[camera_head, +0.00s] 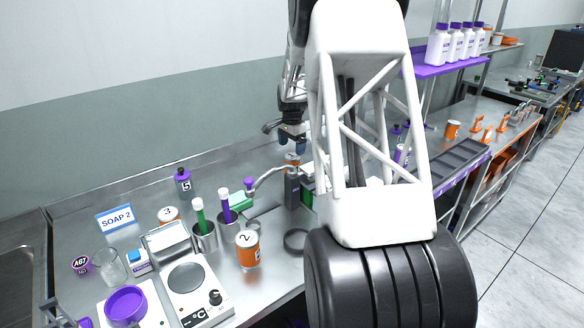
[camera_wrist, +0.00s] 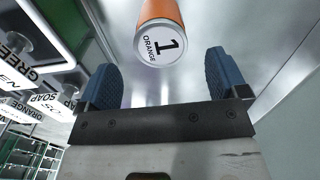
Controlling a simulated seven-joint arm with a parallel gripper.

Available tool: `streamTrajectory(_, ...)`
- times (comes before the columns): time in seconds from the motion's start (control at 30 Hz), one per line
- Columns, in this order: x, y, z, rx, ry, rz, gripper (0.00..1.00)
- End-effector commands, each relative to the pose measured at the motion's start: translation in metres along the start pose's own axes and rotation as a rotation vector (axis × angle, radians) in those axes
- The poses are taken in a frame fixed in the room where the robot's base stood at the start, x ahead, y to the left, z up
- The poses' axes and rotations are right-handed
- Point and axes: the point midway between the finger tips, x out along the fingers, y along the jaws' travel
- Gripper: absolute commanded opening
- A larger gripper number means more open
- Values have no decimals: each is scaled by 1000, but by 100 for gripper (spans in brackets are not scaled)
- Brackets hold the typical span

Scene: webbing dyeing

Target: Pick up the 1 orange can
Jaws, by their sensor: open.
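The orange can marked "1 ORANGE" (camera_wrist: 162,30) shows at the top of the wrist view, its silver numbered top facing my camera. My gripper (camera_wrist: 163,82) is open, with its two blue fingers apart and the space between them empty. The can lies just ahead of that space, apart from both fingers. In the head view, my gripper (camera_head: 291,146) points down over an orange can (camera_head: 292,159) on the metal counter. The can is partly hidden there and its number is not readable.
Another orange can marked "2" (camera_head: 248,250) and one marked "3" (camera_head: 169,215) stand nearer on the counter. A hot plate (camera_head: 187,278), metal cups with green and purple tools (camera_head: 204,238), and a grey stand (camera_head: 292,190) crowd the area. A purple shelf (camera_head: 448,66) is at right.

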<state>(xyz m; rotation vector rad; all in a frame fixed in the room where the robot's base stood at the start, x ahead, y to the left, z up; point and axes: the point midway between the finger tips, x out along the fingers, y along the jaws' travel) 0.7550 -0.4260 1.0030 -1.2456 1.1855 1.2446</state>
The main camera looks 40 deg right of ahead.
Motion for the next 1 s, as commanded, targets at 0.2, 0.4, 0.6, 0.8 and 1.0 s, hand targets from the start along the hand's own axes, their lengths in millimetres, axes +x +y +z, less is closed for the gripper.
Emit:
streamTrajectory(0.2, 0, 0, 0, -1, 0, 0, 92)
streamTrajectory(0.4, 9, 0, 0, -1, -1, 1, 92)
streamTrajectory(0.6, 24, 0, 0, -1, -1, 2, 92)
streamTrajectory(0.8, 27, 0, 0, -1, 0, 0, 92)
streamTrajectory(1.0, 27, 0, 0, -1, 0, 1, 92)
